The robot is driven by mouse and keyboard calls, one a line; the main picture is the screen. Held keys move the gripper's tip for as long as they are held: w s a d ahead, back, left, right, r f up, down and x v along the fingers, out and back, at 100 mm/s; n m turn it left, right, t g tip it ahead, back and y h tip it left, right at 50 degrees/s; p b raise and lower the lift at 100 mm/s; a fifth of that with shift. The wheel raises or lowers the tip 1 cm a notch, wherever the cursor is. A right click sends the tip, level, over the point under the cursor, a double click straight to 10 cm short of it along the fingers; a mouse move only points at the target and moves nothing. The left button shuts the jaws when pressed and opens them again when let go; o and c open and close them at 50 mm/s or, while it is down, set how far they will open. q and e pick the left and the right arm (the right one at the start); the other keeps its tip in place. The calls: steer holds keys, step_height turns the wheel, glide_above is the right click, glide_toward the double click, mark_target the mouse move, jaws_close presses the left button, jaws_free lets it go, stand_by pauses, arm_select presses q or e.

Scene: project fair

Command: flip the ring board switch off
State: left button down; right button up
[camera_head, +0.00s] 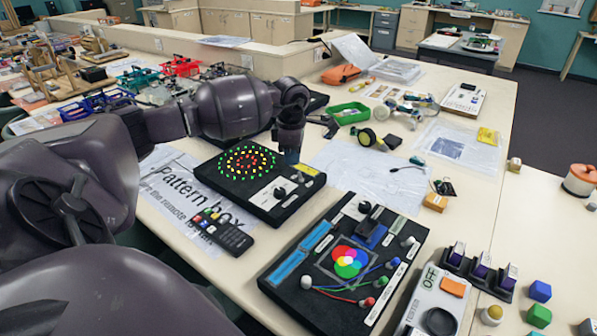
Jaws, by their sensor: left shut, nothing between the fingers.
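The ring board (238,193) is a black box lying on the table. Its rings of green, yellow and red lights (248,161) look lit. A pale panel with a dark knob (280,193) is on its near right part. The switch itself is too small to make out clearly. My left arm reaches in from the left over the board's far side. My left gripper (289,157) points down at the board's far right edge, shut and empty, and hides part of that edge. I cannot tell whether it touches the board. My right gripper is out of view.
A remote (235,240) lies on the "Pattern box" sheet (172,182). A colour-mixing board (300,301) with wires and a tester box (432,301) stand nearer. A green tray (351,113) and yellow tape roll (367,137) lie behind. A plain sheet (360,168) lies right of the board.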

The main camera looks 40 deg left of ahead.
arm_select(q)
steer(key=shift+f+b, duration=0.5)
steer(key=shift+f, duration=0.45)
steer(key=shift+d, duration=0.85)
steer(key=shift+r, duration=0.1)
stand_by(0.4)
steer(key=shift+a+r+p, duration=0.15)
steer(key=shift+r+p, duration=0.15)
steer(key=shift+r, duration=0.2)
step_height(320, 180, up, 6)
steer(key=p, duration=0.2)
steer(key=shift+a, duration=0.2)
steer(key=shift+f, duration=0.1)
stand_by(0.5)
